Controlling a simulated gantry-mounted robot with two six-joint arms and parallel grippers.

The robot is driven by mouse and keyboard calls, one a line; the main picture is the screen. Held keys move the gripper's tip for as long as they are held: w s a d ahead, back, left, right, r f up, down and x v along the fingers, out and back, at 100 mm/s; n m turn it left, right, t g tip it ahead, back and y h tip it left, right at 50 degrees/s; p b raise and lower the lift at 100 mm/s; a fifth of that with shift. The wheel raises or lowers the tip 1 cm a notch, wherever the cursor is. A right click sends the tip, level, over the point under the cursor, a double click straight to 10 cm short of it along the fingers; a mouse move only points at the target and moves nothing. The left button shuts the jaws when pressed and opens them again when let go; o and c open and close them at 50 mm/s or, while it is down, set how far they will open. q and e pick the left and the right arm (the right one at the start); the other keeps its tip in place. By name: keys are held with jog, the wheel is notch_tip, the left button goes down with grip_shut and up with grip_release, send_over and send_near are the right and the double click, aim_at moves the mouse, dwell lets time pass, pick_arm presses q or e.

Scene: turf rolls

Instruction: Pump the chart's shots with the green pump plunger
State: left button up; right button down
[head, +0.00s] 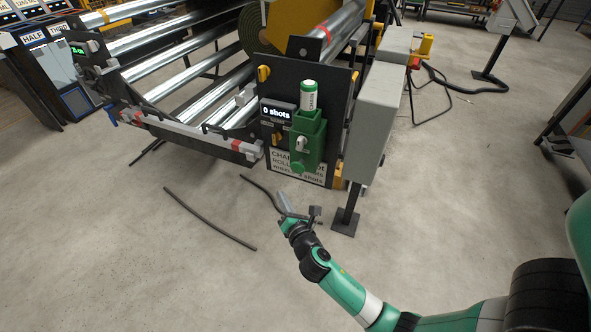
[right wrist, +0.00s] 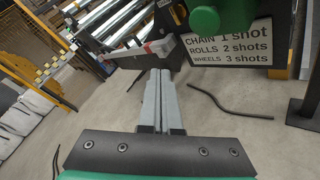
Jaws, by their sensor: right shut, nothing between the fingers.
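The green pump (head: 307,140) is mounted on the dark end plate of the roller machine, with a green and white canister (head: 309,96) on top. A display (head: 277,113) beside it reads "0 shots". The chart (right wrist: 228,46) below the pump reads CHAIN 1 shot, ROLLS 2 shots, WHEELS 3 shots. In the right wrist view, a rounded green part (right wrist: 205,18) of the pump shows at the top edge. My right gripper (head: 284,198) is below and in front of the plate, apart from the pump; its fingers (right wrist: 158,80) are shut and empty. My left gripper is not in view.
A grey cabinet (head: 375,115) on a post stands right of the plate. The rollers (head: 180,72) stretch to the left behind a low rail (head: 190,137). Black hoses or rods (head: 208,218) lie on the floor. The floor in front is mostly clear.

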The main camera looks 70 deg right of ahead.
aim_at(297, 168)
jog(key=shift+d, duration=0.1)
jog(key=d+p, duration=0.2)
jog(key=d, duration=0.6)
jog(key=shift+d, duration=0.3)
jog(key=shift+d+p, duration=0.1)
jog(key=shift+p, duration=0.2)
dwell(1.5)
jog(key=shift+d, duration=0.3)
